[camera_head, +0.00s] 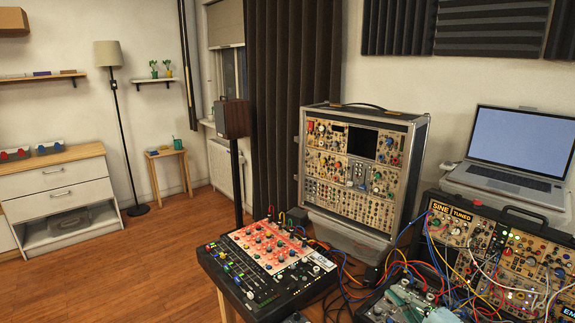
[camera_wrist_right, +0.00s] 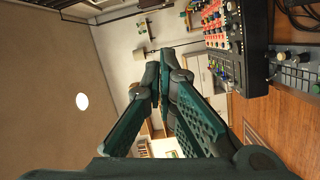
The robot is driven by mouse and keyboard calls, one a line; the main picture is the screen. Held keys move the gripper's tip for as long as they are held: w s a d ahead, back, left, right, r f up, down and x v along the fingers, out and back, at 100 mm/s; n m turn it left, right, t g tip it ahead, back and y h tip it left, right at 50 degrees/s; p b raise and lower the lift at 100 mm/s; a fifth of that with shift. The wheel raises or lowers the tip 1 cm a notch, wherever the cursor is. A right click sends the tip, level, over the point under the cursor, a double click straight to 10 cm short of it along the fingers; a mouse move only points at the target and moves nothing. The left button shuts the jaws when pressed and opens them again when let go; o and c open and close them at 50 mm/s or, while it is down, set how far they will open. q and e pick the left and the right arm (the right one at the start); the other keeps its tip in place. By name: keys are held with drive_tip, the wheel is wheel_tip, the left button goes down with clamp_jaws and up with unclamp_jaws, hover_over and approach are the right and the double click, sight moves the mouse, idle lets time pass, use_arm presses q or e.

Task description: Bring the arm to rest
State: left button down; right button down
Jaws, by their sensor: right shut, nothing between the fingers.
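My right gripper (camera_head: 400,298) shows at the bottom edge of the head view, in front of the patched synth gear, with only its teal fingers and part of its body in the picture. In the right wrist view the same gripper (camera_wrist_right: 164,62) has its teal fingers together at the tips, with nothing between them. It appears to be above the table gear, clear of the mixer (camera_head: 265,262), which also shows at the upper right of the wrist view (camera_wrist_right: 228,45). My left gripper is in neither view.
A tall synth case (camera_head: 355,175) stands behind the mixer. A cabled synth case (camera_head: 500,250) marked SINE TUNED is at the right, with an open laptop (camera_head: 520,150) behind it. Loose patch cables hang between them. The wooden floor (camera_head: 130,270) at the left is clear.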

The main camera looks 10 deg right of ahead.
drive_tip(key=s+d+f+m+g+h, duration=0.1)
drive_tip(key=s+f+m+g+h, duration=0.2)
drive_tip(key=s+f+m+h, duration=0.35)
drive_tip(key=s+d+f+m+g+h, duration=0.1)
drive_tip(key=s+f+m+g+h, duration=0.25)
drive_tip(key=s+m, duration=0.55)
drive_tip(key=s+a+f+m+g+y, duration=0.1)
drive_tip(key=s+a+f+g+y, duration=0.1)
drive_tip(key=s+a+f+g, duration=0.35)
drive_tip(key=s+a+f+m+g+y, duration=0.1)
drive_tip(key=s+a+f+g+y, duration=0.1)
drive_tip(key=s+a, duration=0.6)
drive_tip(key=s+d+f+g, duration=0.1)
drive_tip(key=s+d+f, duration=0.1)
drive_tip(key=f, duration=0.7)
drive_tip(key=s+d+f, duration=0.1)
drive_tip(key=d+f, duration=0.1)
drive_tip(key=f, duration=0.8)
drive_tip(key=s+f+g, duration=0.1)
drive_tip(key=s+f, duration=1.2)
drive_tip(key=s, duration=0.1)
drive_tip(key=shift+s+d+f+m, duration=0.15)
drive_tip(key=shift+s+f+m, duration=0.2)
